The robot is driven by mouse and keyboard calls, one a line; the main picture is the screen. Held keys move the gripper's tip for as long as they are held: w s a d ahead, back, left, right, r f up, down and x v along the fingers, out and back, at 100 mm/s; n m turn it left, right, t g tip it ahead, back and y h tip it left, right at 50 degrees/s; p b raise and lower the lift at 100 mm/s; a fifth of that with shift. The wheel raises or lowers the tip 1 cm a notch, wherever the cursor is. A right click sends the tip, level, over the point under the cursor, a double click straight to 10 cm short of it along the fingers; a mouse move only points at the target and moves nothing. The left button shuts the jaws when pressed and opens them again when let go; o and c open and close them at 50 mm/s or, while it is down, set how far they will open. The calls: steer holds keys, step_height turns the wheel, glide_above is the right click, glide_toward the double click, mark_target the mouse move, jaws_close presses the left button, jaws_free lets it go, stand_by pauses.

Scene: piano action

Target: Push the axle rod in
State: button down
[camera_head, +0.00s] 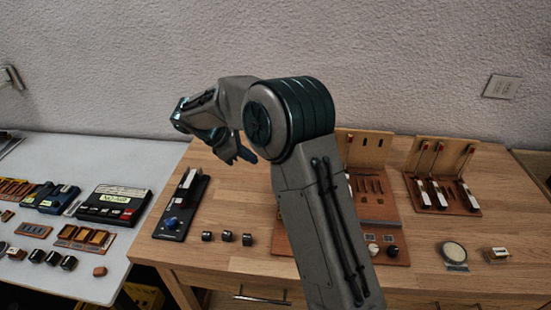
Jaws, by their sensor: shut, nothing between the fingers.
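My gripper (240,158) points down over the wooden bench, between the black device on the left and the brown action board (378,214) in the middle. It is shut and holds nothing. My arm hides the left part of the middle board. That board has an upright wooden back panel (372,143) and several slots and small dark parts. A second action board (447,196) to the right has a similar upright panel and light keys. I cannot make out the axle rod for certain; it is too small or hidden.
Small dark blocks (227,237) lie at the bench front. A black device (182,207) stands at the bench's left. A round pale dish (454,253) and a small block (497,254) lie at the right. The grey table (110,163) holds several devices. The textured wall rises behind.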

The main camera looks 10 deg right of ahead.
steer(key=w+d+f, duration=0.1)
steer(key=f, duration=0.1)
steer(key=w+d+f+n+p, duration=0.1)
steer(key=w+d+f, duration=0.1)
steer(key=f, duration=0.1)
steer(key=w+d+f+n+p, duration=0.1)
steer(key=f, duration=0.2)
steer(key=shift+w+d+h, duration=0.15)
steer(key=shift+h, duration=0.25)
steer(key=d, duration=0.2)
steer(key=d+p, duration=0.1)
steer(key=shift+w+d+f, duration=0.25)
steer(key=shift+w, duration=0.05)
steer(key=shift+w+d+f, duration=0.1)
steer(key=shift+d, duration=0.4)
